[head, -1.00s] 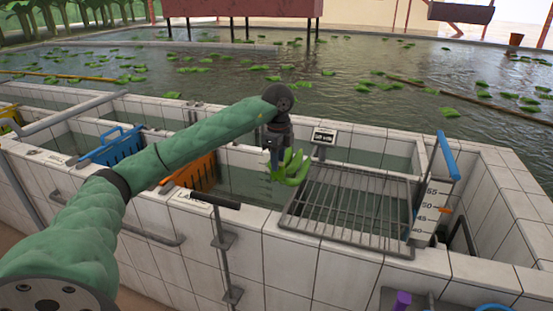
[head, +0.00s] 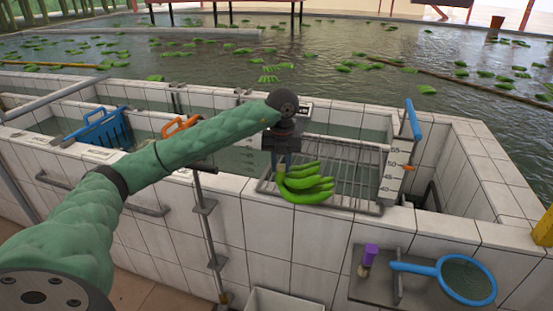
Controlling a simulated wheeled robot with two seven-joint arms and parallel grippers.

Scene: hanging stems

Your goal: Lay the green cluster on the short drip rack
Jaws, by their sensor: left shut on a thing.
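The green cluster (head: 308,187), several bright green banana-like fingers, hangs below my left gripper (head: 284,165). The gripper points down and is shut on the cluster's left end, with the fingers pointing right. The short drip rack (head: 358,182) is a grey wire grid across a tiled basin. The cluster is in front of the rack's left and front part and covers some bars and part of the front rail. I cannot tell whether it touches the rack. My left forearm and gripper hide the rack's back left corner. My right gripper is not in view.
A blue-handled gauge (head: 408,140) stands at the rack's right. A blue-rimmed net (head: 466,279) and a purple-handled brush (head: 370,255) lie on a shelf in front. The rack's right part is bare.

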